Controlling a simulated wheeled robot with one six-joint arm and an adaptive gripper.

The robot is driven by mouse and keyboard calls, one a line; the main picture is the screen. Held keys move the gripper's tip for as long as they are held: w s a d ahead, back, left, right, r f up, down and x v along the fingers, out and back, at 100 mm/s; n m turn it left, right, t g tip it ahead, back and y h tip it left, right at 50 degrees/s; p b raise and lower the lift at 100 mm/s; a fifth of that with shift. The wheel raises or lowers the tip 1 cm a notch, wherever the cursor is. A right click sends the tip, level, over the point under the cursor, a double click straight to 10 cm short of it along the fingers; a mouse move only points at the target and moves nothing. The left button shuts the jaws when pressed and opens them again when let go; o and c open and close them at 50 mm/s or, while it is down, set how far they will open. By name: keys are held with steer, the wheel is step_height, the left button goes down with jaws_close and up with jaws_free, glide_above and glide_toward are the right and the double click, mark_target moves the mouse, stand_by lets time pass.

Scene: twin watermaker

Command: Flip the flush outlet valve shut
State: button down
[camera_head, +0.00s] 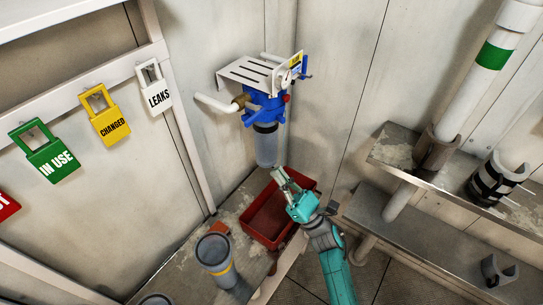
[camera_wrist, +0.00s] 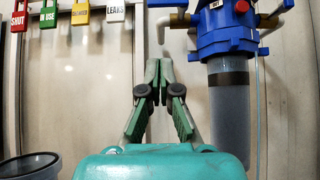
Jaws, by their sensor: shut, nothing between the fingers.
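A blue filter head (camera_head: 264,104) hangs under a white slotted bracket (camera_head: 262,74) on the wall, with a grey bowl (camera_head: 266,148) below it. A brass fitting (camera_head: 240,102) and white pipe (camera_head: 215,103) are at its left, and a red knob (camera_head: 287,98) at its right. I cannot tell for sure which part is the flush outlet valve. My gripper (camera_head: 278,176) is shut and empty, just below the bowl in the head view. In the wrist view my gripper (camera_wrist: 159,66) is left of the bowl (camera_wrist: 230,115), below the white elbow pipe (camera_wrist: 178,19), apart from both.
A red tray (camera_head: 258,233) lies below my gripper. A grey cup (camera_head: 213,250) stands on the worn bench left of it. Coloured lock-shaped tags (camera_head: 105,122) hang on the left rail. Shelves with pipes and a clamp (camera_head: 497,180) stand at the right.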

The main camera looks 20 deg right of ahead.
mark_target(253, 116)
steer(key=s+d+r+x, duration=0.1)
steer(key=r+x, duration=0.1)
steer(key=x, duration=0.9)
steer(key=shift+a+r, duration=0.15)
steer(key=shift+r, duration=0.15)
steer(key=shift+s+m+h, duration=0.15)
steer(key=shift+m+h, duration=0.25)
